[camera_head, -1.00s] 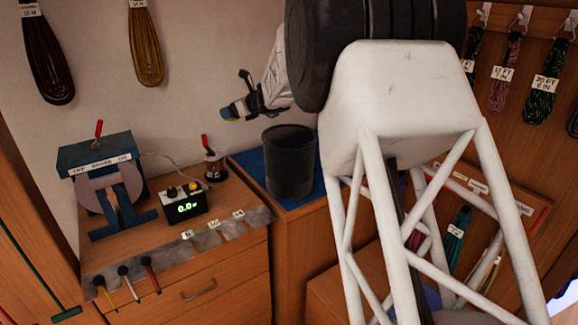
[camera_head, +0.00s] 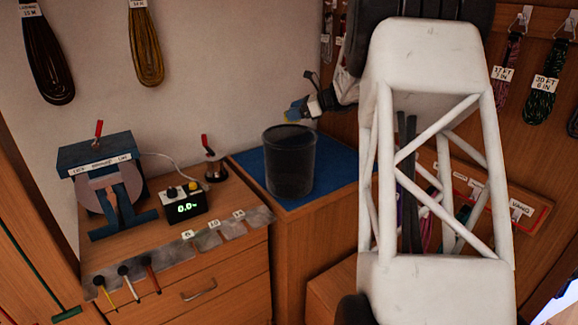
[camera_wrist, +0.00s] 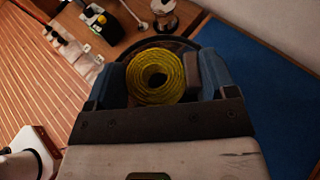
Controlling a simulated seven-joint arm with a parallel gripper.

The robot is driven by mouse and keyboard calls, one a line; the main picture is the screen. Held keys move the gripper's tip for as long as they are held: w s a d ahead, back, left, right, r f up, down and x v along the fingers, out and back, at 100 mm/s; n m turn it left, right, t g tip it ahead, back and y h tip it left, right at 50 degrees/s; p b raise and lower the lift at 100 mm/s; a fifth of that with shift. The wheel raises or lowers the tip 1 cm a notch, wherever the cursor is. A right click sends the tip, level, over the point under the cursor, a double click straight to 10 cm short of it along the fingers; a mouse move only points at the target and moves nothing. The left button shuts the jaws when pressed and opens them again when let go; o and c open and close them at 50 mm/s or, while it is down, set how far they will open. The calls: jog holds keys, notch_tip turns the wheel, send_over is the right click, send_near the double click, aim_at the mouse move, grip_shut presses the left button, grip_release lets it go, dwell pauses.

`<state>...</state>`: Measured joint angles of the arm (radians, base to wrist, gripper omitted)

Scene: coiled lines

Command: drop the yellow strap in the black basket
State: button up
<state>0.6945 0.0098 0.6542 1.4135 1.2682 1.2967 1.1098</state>
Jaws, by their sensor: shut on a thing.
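The yellow strap (camera_wrist: 158,76) is a round coil with a hole in its middle. My gripper (camera_wrist: 157,80) is shut on it, with one blue finger on each side. In the head view my gripper (camera_head: 300,108) is just above the rim of the black basket (camera_head: 290,165), and only a bit of yellow shows at its tip. The basket stands upright on a blue mat. In the wrist view its dark rim (camera_wrist: 176,42) curves behind the coil, which hides most of the opening. I cannot tell whether the strap touches the rim.
The blue mat (camera_head: 335,170) is clear to the right of the basket. Left of it stand a small red-handled device (camera_head: 214,165), a box with a lit readout (camera_head: 183,206) and a blue machine (camera_head: 105,180). Coiled lines hang on the walls.

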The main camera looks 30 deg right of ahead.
aim_at(297, 127)
jog(key=shift+s+d, duration=0.2)
jog(key=shift+f, duration=0.1)
jog(key=shift+f, duration=2.9)
jog(key=o, duration=0.9)
jog(key=shift+v, duration=3.85)
